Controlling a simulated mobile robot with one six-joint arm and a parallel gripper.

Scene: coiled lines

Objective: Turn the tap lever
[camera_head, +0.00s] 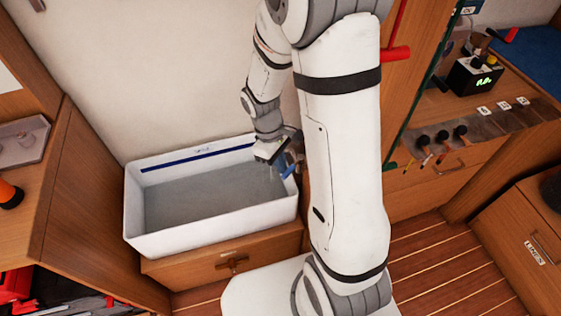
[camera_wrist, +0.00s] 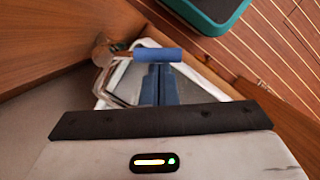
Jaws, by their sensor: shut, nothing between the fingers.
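The tap lever (camera_wrist: 158,54) is a blue bar lying level in the wrist view, on a metal tap (camera_wrist: 103,55) to its left. The lever also shows in the head view as a small blue piece (camera_head: 288,172) at the right end of a white basin (camera_head: 190,241). My gripper (camera_wrist: 158,68) is shut and empty. Its blue fingertips reach right up to the lever's near side; I cannot tell whether they touch. In the head view my gripper (camera_head: 270,152) is above the basin's right end, and my arm hides part of the tap.
Grey water (camera_head: 190,200) lies in the basin. A wooden panel (camera_head: 90,195) stands left of it, and a red bar (camera_head: 397,54) sticks out right of my arm. Tools hang on the right counter (camera_head: 440,140). The plank floor (camera_head: 440,255) is clear on the right.

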